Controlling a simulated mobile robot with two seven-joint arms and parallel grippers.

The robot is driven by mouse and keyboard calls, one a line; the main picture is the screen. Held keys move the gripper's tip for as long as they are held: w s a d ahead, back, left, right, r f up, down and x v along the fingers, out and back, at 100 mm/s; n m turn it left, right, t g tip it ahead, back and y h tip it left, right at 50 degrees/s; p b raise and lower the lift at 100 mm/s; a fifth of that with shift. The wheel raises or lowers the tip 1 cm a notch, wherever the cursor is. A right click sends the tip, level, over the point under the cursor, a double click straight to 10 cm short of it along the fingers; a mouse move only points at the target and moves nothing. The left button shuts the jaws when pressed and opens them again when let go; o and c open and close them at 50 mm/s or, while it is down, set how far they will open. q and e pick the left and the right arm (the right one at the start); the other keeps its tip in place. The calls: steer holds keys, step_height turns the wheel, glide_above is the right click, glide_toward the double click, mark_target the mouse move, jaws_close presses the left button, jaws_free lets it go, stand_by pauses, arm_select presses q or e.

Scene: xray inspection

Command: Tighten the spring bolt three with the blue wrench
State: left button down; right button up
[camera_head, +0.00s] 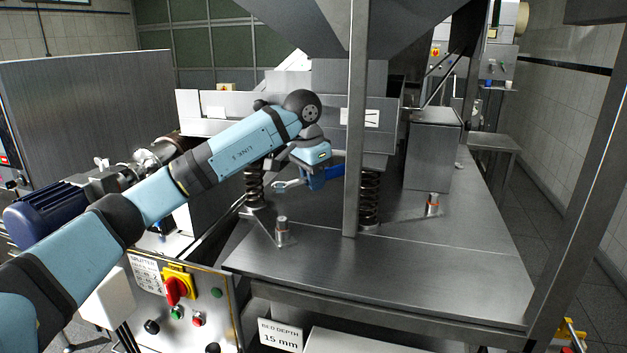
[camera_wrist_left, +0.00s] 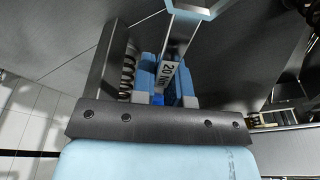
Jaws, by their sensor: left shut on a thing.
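My left gripper (camera_head: 318,180) is shut on the blue wrench (camera_head: 288,186), holding it in the air between the two coil springs. The wrench's silver head points left in the head view. In the left wrist view the wrench (camera_wrist_left: 171,74) stands between the fingers, marked 20 mm, with its head cut off by the top edge. One bolt (camera_head: 282,232) stands upright on the metal table at the front left, below and apart from the wrench. Another bolt (camera_head: 433,204) stands to the right. No label shows which is spring bolt three. My right gripper is not in view.
A left spring (camera_head: 254,187) and a right spring (camera_head: 369,200) stand under the machine. A vertical metal post (camera_head: 355,120) rises just right of my gripper. A control panel (camera_head: 185,300) with a red switch is at the front left. The table front (camera_head: 400,275) is clear.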

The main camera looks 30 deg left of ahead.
arm_select(q)
steer(key=shift+f+b, duration=1.45)
steer(key=shift+f, duration=0.9)
steer(key=shift+w+f+b, duration=0.1)
steer(key=shift+f+b, duration=0.2)
steer(key=shift+f, duration=0.3)
steer(key=shift+f+b, duration=1.05)
steer(key=shift+f, duration=0.4)
steer(key=shift+r, duration=0.1)
steer(key=shift+s+d+m, duration=0.2)
steer(key=shift+d+m, duration=0.05)
steer(key=shift+m, duration=0.05)
